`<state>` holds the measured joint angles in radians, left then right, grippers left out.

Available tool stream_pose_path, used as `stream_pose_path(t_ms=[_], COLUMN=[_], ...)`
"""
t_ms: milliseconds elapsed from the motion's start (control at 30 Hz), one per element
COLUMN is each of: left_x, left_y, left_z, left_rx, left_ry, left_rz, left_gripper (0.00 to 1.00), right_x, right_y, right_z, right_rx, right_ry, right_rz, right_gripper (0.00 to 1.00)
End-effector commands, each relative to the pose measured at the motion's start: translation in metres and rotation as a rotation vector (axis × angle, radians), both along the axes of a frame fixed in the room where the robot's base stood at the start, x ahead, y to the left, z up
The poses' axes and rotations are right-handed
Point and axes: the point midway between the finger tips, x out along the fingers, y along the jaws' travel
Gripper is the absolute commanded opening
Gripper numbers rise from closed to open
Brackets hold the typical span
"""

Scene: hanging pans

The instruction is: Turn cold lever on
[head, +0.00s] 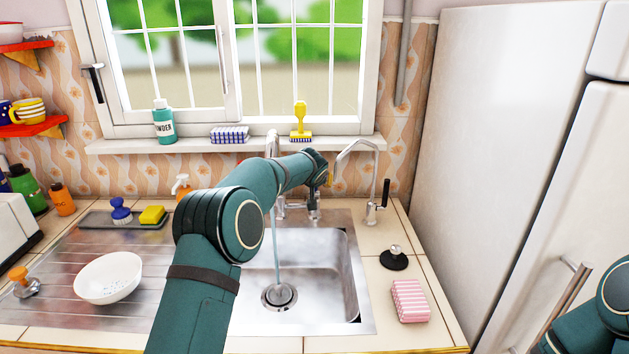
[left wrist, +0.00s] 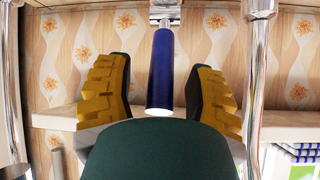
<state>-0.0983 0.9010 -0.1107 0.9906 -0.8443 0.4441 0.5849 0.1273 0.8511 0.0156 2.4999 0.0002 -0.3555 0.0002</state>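In the left wrist view, a blue cylindrical lever (left wrist: 160,75) with a pale end hangs from a chrome fitting. My left gripper (left wrist: 159,90) is open, with a yellow-padded finger on each side of the lever. A gap shows between the lever and each finger. In the head view, my left arm reaches over the sink to the chrome faucet (head: 272,146), and my left gripper (head: 315,195) is at the faucet's base, its fingers mostly hidden. A stream of water (head: 277,250) runs into the sink (head: 315,260). Of my right arm only a link shows, at the lower right.
A thin second tap (head: 357,146) with a black lever stands right of the faucet. A plunger-like stopper (head: 394,258) and pink striped sponge (head: 410,300) lie right of the sink. A white bowl (head: 107,277) sits on the drainboard. A white fridge (head: 500,150) bounds the right.

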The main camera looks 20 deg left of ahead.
Motion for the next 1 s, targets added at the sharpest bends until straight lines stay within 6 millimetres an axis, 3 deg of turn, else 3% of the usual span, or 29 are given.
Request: stream_pose_path(t_ms=[433,1000], left_x=[-0.01,-0.086], left_y=[-0.003,-0.017], left_z=[0.009,0.068], left_rx=[0.001,0.0], left_ry=[0.001,0.0], left_rz=[-0.001,-0.001], left_gripper=[0.53,0.53], right_x=[0.0,0.0], right_y=[0.0,0.0], right_z=[0.0,0.0], right_rx=[0.0,0.0], right_ry=[0.0,0.0], right_rz=[0.0,0.0], right_gripper=[0.47,0.47])
